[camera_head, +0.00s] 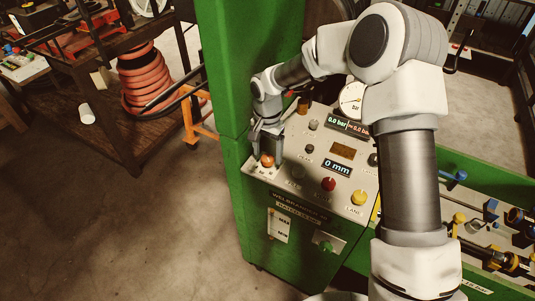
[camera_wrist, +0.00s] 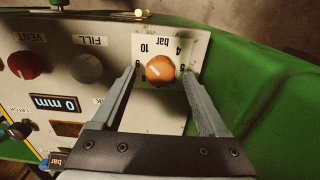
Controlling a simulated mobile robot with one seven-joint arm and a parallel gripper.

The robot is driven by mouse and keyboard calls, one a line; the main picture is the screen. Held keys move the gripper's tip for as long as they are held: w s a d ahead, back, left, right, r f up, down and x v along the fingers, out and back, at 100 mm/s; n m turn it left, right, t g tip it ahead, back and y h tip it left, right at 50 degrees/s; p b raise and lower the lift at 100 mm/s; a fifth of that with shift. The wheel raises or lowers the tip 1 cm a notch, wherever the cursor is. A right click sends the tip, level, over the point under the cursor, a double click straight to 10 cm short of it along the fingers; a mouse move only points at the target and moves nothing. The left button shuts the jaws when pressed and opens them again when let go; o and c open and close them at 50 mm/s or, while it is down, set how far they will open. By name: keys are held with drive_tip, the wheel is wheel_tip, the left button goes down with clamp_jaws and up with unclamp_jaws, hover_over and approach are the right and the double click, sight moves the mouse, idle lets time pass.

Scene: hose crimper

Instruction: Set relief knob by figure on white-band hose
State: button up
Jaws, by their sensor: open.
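The orange relief knob (camera_wrist: 160,70) sits on a white dial plate (camera_wrist: 166,108) marked "bar", with figures including 10 and 4 readable around it. A pale pointer line shows on its face. It also shows in the head view (camera_head: 267,160) at the panel's left corner. My gripper (camera_wrist: 160,74) is open, with one finger on each side of the knob; whether either finger touches it I cannot tell. In the head view my gripper (camera_head: 266,146) reaches down to the knob from above. I cannot make out a white-band hose or its figure.
The green crimper's panel carries a red VENT knob (camera_head: 328,184), a yellow knob (camera_head: 359,197), a "0 mm" display (camera_head: 337,168), a bar display (camera_head: 347,126) and a round gauge (camera_head: 351,100). Hose parts (camera_head: 508,261) lie on the bench at right. Open floor lies left.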

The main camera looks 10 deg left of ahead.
drive_tip(key=shift+f, duration=0.7)
clamp_jaws()
